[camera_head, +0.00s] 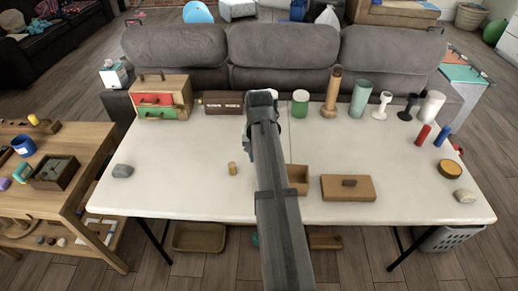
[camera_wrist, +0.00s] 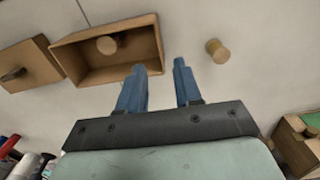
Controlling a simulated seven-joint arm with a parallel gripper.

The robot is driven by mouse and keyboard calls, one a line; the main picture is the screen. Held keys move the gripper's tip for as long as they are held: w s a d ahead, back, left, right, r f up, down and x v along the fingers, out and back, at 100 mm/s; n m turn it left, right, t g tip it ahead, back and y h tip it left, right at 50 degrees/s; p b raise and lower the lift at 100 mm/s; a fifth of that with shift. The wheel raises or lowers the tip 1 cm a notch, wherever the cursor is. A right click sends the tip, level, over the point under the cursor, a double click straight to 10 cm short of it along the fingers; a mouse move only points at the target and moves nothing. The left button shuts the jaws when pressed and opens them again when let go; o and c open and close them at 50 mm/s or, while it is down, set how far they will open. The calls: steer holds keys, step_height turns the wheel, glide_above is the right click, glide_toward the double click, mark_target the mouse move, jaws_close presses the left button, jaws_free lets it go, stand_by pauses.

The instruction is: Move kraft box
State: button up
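An open, hollow brown box (camera_head: 299,173), which looks like the kraft box, stands on the white table, partly hidden behind my arm in the head view. In the wrist view the box (camera_wrist: 70,57) shows its open top, with a small round wooden piece (camera_wrist: 107,45) inside. My gripper (camera_wrist: 159,66) has two blue fingers spread apart with nothing between them. The left fingertip overlaps the box's near rim in the wrist view; I cannot tell whether they touch. In the head view the fingers are hidden below the wrist.
The table's front left is mostly clear.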

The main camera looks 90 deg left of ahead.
step_height(320, 180, down, 11)
steer(key=shift+r, duration=0.2)
stand_by(0.3)
jaws_close()
stand_by(0.4)
